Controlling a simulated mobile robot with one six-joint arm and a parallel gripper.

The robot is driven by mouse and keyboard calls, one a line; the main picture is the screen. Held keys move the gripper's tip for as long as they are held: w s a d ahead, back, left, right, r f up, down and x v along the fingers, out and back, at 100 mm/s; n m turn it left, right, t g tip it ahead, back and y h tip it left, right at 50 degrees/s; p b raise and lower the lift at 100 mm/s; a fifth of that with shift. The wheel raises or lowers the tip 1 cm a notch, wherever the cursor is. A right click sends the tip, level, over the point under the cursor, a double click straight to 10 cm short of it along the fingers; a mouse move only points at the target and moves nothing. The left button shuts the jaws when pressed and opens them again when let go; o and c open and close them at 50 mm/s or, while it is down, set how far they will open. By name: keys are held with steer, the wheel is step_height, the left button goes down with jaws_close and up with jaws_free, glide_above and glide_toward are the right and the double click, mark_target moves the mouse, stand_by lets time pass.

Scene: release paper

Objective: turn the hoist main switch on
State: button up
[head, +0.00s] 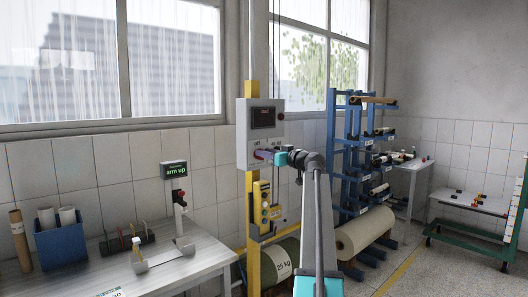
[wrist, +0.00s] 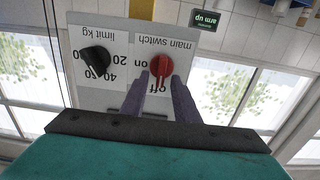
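The main switch is a red knob (wrist: 160,65) on a grey control box (head: 242,121), seen upside down in the wrist view. Its grip bar looks lined up with the "off" mark; the "on" mark is to its left in that view. My gripper (wrist: 160,82) is open, with one dark finger on each side of the red knob at its lower edge. I cannot tell if the fingertips touch it. In the head view my gripper (head: 262,154) is at the lower front of the box, and the knob is hidden there.
A black limit knob (wrist: 96,60) sits beside the switch on the same panel. A yellow post (head: 253,265) carries the box and a yellow pendant (head: 261,202). A blue rack (head: 338,165) with rolls stands to the right, and a workbench (head: 190,262) to the left.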

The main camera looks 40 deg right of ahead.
steer(key=shift+w, duration=0.5)
jaws_close()
steer(key=shift+f+m+b, duration=0.1)
steer(key=shift+m+b, duration=0.2)
steer(key=shift+m, duration=0.1)
steer(key=m, duration=0.5)
steer(key=d+m, duration=0.1)
steer(key=m, duration=0.5)
steer(key=f+m+b, duration=0.1)
steer(key=m, duration=0.5)
steer(key=shift+s+d+f, duration=0.1)
steer(key=shift+d, duration=0.1)
